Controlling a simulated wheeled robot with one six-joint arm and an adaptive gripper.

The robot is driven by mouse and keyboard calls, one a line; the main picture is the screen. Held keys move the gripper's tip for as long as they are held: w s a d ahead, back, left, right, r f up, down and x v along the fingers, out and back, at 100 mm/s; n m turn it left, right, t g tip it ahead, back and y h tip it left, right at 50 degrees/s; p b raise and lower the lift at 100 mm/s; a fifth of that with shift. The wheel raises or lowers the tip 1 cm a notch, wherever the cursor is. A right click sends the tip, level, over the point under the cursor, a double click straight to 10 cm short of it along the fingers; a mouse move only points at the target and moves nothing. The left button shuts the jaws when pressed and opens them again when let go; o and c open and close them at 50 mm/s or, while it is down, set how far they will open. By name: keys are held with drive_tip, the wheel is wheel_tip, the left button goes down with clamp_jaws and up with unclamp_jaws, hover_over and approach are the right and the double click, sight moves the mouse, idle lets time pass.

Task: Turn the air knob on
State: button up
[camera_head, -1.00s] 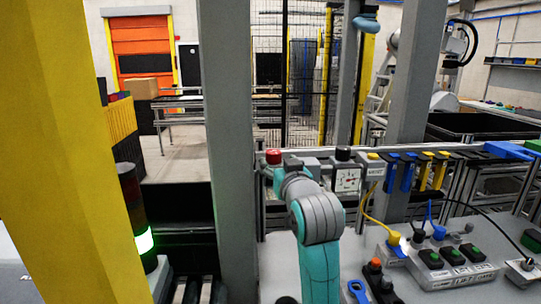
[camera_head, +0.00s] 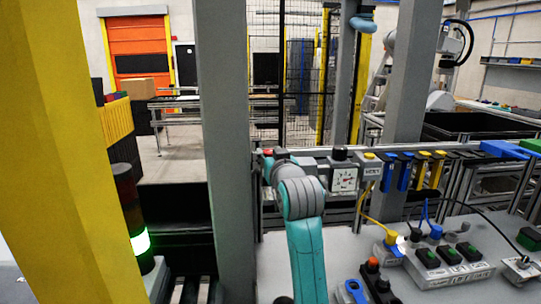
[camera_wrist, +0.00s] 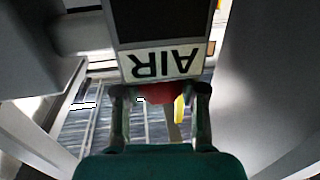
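In the wrist view a white label reading AIR (camera_wrist: 162,65) shows upside down on a dark box. A rounded red part (camera_wrist: 160,93), likely the air knob, shows just below the label. My gripper (camera_wrist: 160,97) has its two fingers apart, one on each side of the red part; I cannot tell whether they touch it. In the head view a bit of red (camera_head: 267,152) shows at my arm's far end, mostly hidden. My gripper's fingers are hidden there behind my wrist.
A box with a dial gauge (camera_head: 344,179) and a black knob on top (camera_head: 340,153) stands right of my wrist. Blue and yellow pieces (camera_head: 404,172) hang farther right. A grey post (camera_head: 225,150) stands close on the left. Cabled switch boxes (camera_head: 450,262) sit on the bench.

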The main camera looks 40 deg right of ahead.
drive_tip(key=shift+c, duration=0.8)
drive_tip(key=shift+d+n+t+y, duration=0.1)
drive_tip(key=shift+n+t+y, duration=0.7)
drive_tip(key=shift+n+y, duration=1.15)
drive_tip(key=y, duration=0.2)
drive_tip(key=shift+n+y, duration=0.25)
drive_tip(key=shift+y, duration=0.1)
drive_tip(key=o, duration=1.2)
drive_tip(key=shift+c, duration=0.2)
